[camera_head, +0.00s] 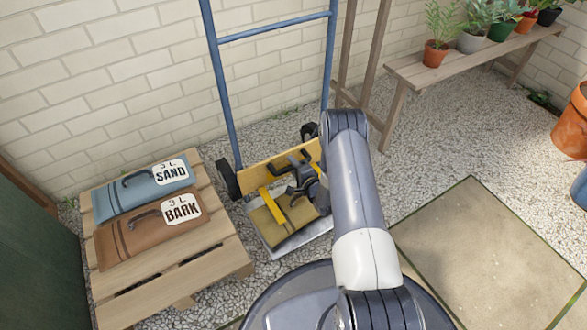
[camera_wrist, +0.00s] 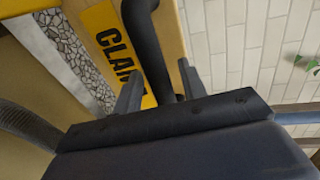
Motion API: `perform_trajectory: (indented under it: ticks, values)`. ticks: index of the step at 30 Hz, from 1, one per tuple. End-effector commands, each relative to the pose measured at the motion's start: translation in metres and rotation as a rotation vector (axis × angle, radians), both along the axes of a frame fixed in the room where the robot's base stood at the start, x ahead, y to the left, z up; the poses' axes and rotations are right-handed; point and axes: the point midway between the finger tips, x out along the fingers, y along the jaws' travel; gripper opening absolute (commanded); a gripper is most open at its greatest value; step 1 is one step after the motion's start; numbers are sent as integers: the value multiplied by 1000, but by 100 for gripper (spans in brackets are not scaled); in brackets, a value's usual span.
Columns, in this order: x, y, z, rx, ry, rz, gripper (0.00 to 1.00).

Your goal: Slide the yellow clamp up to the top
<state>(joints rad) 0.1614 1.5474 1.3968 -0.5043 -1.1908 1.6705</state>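The yellow clamp (camera_head: 255,174) is a flat board lying across the low part of the blue hand truck (camera_head: 219,78). Its black handle (camera_head: 276,158) shows on its front face. In the wrist view, the clamp (camera_wrist: 172,45) carries a "CLAM..." label, the rest hidden, and the handle (camera_wrist: 147,42) runs down between my fingers. My gripper (camera_wrist: 160,88) is at the handle with one finger on each side. A narrow strip of yellow shows between the left finger and the handle, so the fingers look apart. In the head view, my arm partly hides the clamp's right end.
An olive-yellow sack (camera_head: 263,228) lies on the truck's metal toe plate, just before the clamp. A wooden pallet (camera_head: 222,262) with sand and bark bags stands left. A brick wall is behind. A bench (camera_head: 484,58) with potted plants stands at the back right.

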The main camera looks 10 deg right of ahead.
Motion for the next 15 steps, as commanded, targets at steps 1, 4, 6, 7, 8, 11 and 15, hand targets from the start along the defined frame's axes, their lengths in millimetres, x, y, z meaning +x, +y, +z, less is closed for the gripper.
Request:
perform_trajectory:
  ticks: [1,4,6,7,8,11,15]
  values:
    - [1,0,0,0,0,0,40]
    - [1,0,0,0,0,0,40]
    - [0,0,0,0,0,0,40]
    - [0,0,0,0,0,0,38]
    - [0,0,0,0,0,0,36]
    - [0,0,0,0,0,0,27]
    - [0,0,0,-1,0,0,16]
